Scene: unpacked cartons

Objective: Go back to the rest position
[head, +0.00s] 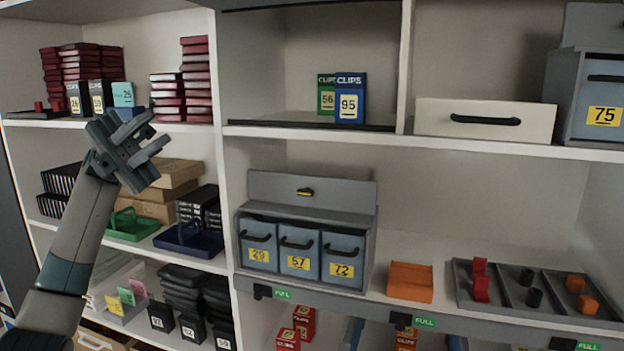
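My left gripper (154,133) is raised in front of the left shelf bay, its arm coming up from the lower left corner. Its two fingers point up and to the right with a gap between them, and I see nothing held in the gap. It covers part of the shelf edge and some of the goods behind it. My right gripper and arm are not in view.
Shelving fills the view. The left bay holds dark red stacks (196,80), a green tray (132,225) and a dark blue tray (188,240). The middle bay holds clips boxes (350,98) and a grey drawer unit (312,190). An orange tray (410,283) stands right of it.

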